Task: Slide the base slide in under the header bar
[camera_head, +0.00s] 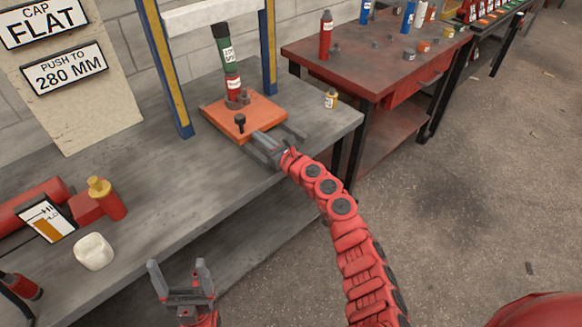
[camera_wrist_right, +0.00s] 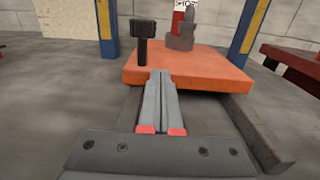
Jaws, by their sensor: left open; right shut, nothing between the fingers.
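The base slide is an orange plate (camera_head: 250,113) with a black knob (camera_head: 240,122) on its front part, lying on dark rails on the bench. A red bottle jack (camera_head: 233,85) with a green upper part (camera_head: 225,50) stands on its rear part. The pale header bar (camera_head: 207,14) spans two blue-and-yellow posts above and behind the plate. My right gripper (camera_head: 262,138) is shut and empty, its tips at the plate's front edge beside the knob. In the right wrist view the tips (camera_wrist_right: 160,74) meet or nearly meet the orange plate (camera_wrist_right: 195,70); contact is unclear. My left gripper (camera_head: 179,265) is open and empty before the bench.
A small yellow-capped bottle (camera_head: 331,98) stands right of the plate. A rail (camera_wrist_right: 262,135) runs along the right in the wrist view.

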